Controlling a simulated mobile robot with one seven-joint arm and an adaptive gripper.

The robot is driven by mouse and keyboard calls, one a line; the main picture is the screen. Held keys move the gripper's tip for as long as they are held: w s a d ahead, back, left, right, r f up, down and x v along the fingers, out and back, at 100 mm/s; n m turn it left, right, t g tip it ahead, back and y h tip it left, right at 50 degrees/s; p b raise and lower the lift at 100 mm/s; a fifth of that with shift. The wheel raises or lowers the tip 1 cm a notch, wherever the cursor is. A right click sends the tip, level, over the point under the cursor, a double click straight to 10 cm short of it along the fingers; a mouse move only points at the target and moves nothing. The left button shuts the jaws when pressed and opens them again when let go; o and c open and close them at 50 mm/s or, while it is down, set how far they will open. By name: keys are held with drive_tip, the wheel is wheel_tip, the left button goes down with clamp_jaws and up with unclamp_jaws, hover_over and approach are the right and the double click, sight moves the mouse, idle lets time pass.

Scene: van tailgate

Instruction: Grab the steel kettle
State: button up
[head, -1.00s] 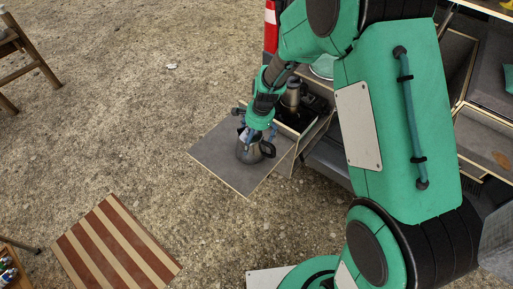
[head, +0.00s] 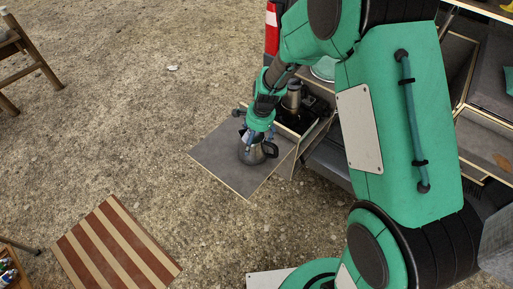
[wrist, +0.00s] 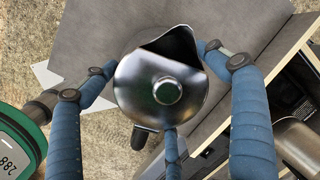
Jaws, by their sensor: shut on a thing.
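The steel kettle (head: 250,154) has a dark handle and stands at the grey pull-out board, under my gripper. In the wrist view the kettle (wrist: 160,88) shows from above, with its round lid knob, its spout toward the upper right and its dark handle at the lower left. My gripper (head: 257,137) has its blue fingers around the kettle's body, shut on it. In the wrist view the fingers of my gripper (wrist: 155,65) come in from the left, right and below. I cannot tell whether the kettle's base touches the board.
The grey board (head: 222,150) juts out from the van's tailgate drawer. A steel pot (head: 292,97) stands behind my gripper in the drawer. A striped table (head: 117,243) stands at the lower left, and a wooden chair (head: 28,62) at the upper left. Bare ground lies between them.

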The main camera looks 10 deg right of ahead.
drive_tip(key=shift+s, duration=0.1)
wheel_tip(320, 180, up, 10)
drive_tip(key=shift+f, duration=0.1)
idle(0.6)
